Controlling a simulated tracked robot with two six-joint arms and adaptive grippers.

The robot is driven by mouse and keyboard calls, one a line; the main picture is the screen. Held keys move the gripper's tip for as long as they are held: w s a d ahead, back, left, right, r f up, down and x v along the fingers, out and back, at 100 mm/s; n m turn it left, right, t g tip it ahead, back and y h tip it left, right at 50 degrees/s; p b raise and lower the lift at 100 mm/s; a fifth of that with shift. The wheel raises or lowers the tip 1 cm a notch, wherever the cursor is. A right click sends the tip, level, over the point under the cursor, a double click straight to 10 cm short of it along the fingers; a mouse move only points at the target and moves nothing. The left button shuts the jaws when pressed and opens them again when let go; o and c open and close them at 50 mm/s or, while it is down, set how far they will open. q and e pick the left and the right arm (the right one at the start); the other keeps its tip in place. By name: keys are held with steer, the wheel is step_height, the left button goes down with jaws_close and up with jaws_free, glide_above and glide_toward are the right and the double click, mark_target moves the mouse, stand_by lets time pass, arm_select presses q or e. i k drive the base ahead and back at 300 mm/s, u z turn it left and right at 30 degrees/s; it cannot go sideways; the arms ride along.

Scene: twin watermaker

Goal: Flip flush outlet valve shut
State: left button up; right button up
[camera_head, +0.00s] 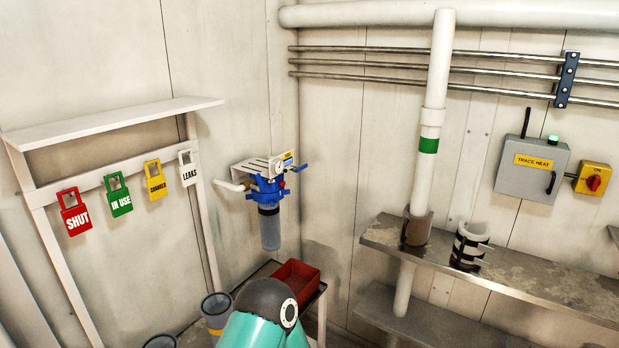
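A blue-headed filter unit (268,194) with a clear grey bowl hangs on the wall left of the room's corner. Neither of my grippers shows in this view.
A rack on the left carries SHUT (76,219), IN USE (120,203), yellow (156,186) and LEAKS (188,174) tags. A red bin (298,276) stands below the filter. A metal shelf (480,268) and a TRACE HEAT box (532,172) are at right.

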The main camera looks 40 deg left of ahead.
mark_target(260, 188)
steer(key=z, duration=0.35)
steer(key=i, duration=1.7)
steer(key=z, duration=1)
steer(key=i, duration=0.1)
steer(key=u, duration=2.75)
steer(key=k, duration=0.75)
steer(key=u, duration=0.15)
steer(key=i, duration=0.7)
